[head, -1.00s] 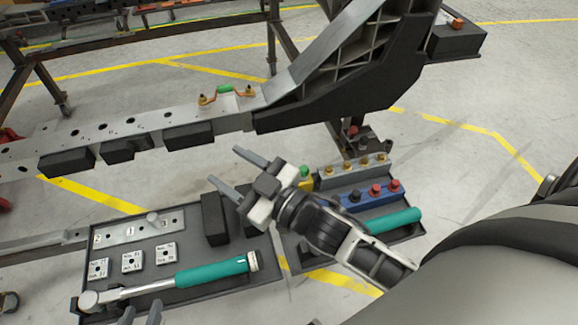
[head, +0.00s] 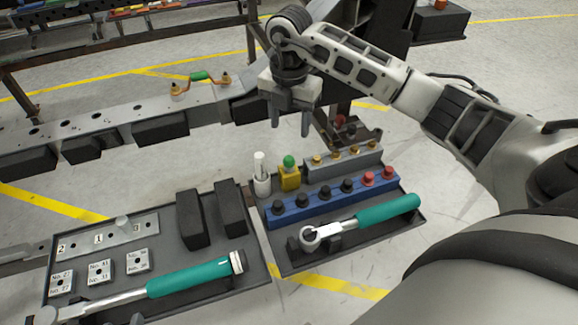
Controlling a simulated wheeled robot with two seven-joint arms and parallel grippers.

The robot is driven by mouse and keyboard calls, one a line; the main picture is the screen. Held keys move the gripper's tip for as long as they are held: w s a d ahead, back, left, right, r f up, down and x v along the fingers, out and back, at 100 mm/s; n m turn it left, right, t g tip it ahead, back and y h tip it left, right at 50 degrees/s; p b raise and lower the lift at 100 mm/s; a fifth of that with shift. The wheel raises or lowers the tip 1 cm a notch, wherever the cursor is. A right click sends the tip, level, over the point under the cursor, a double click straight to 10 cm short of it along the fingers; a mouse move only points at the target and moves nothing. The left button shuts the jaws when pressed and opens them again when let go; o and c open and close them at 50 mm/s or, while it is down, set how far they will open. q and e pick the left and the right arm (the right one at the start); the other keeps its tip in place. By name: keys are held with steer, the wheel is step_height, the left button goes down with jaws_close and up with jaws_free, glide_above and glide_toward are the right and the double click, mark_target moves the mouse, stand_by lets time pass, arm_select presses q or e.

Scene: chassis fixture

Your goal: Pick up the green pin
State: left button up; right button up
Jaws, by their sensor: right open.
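The green pin (head: 289,160) shows as a round green top standing in a small yellow block (head: 290,180) on the right-hand tray. My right gripper (head: 290,128) is open and empty, with its fingers pointing down. In the picture it is just above the green pin, apart from it. A grey tip of my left gripper (head: 137,319) barely shows at the bottom edge; its jaws are cut off.
A white cylinder (head: 261,172) stands left of the yellow block. A grey block with brass pins (head: 343,163) and a blue block with black and red knobs (head: 330,198) are close by. A ratchet (head: 385,210) lies in front. The chassis rail (head: 95,125) runs behind.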

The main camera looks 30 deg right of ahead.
glide_above(289, 158)
steer(key=f, duration=0.6)
steer(key=shift+s+a+f+b, duration=0.15)
steer(key=shift+s+b, duration=0.05)
steer(key=shift+b, duration=0.1)
steer(key=f, duration=0.4)
steer(key=shift+w+f+b, duration=0.2)
steer(key=shift+f+b, duration=0.15)
steer(key=shift+b, duration=0.05)
steer(key=shift+f, duration=0.5)
arm_select(q)
steer(key=shift+w+d+f+g, duration=0.1)
steer(key=shift+d+f+g, duration=0.05)
steer(key=shift+f, duration=0.45)
steer(key=shift+w+d+f+g, duration=0.1)
steer(key=shift+d+f+g, duration=0.05)
steer(key=shift+f, duration=0.45)
arm_select(e)
jaws_close()
